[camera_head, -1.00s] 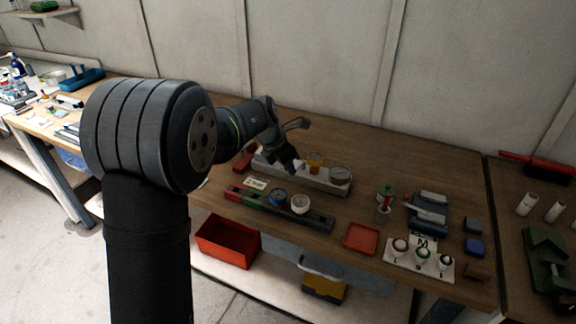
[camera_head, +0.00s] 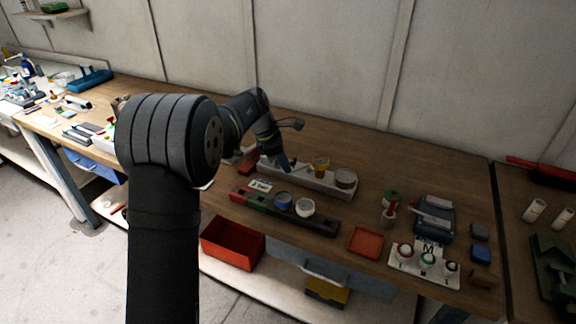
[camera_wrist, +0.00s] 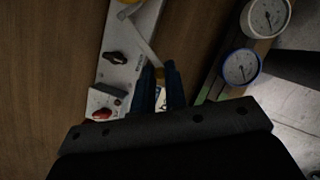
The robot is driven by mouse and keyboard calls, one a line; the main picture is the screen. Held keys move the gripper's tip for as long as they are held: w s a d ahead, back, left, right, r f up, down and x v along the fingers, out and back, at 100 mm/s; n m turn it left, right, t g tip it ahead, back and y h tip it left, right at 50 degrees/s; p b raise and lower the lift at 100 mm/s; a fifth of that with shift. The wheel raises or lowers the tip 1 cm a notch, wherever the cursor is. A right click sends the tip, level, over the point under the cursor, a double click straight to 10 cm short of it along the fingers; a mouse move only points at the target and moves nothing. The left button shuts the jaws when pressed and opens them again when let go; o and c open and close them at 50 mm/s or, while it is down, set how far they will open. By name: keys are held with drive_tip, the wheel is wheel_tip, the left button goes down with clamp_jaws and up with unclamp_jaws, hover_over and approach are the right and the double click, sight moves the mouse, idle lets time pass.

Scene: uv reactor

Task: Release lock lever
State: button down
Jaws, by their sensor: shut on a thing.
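The lock lever (camera_wrist: 146,48) is a pale thin bar in the wrist view. My gripper (camera_wrist: 162,72) has blue fingers, shut on the lever's yellowish end. In the head view my gripper (camera_head: 285,164) is low over the left part of the base unit (camera_head: 312,183), and the lever is too small to make out.
A dark knob (camera_wrist: 115,57) and a red knob (camera_wrist: 102,114) sit beside the lever. Two round gauges (camera_wrist: 241,66) lie to the right, on a coloured rail (camera_head: 320,222). A red tray (camera_head: 366,241) is nearer the table edge. The table behind the unit is clear.

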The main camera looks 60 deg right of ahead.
drive_tip(key=shift+w+d+m+y, duration=0.5)
drive_tip(key=shift+w+d+m, duration=0.1)
drive_tip(key=shift+m, duration=0.5)
drive_tip(key=shift+r, duration=0.1)
drive_tip(key=c, duration=1.5)
unclamp_jaws()
drive_tip(key=shift+o, duration=0.2)
drive_tip(key=v, duration=1.7)
drive_tip(key=shift+w, duration=0.4)
drive_tip(key=shift+a, duration=0.1)
drive_tip(key=x, duration=1.7)
drive_tip(key=shift+s, duration=0.4)
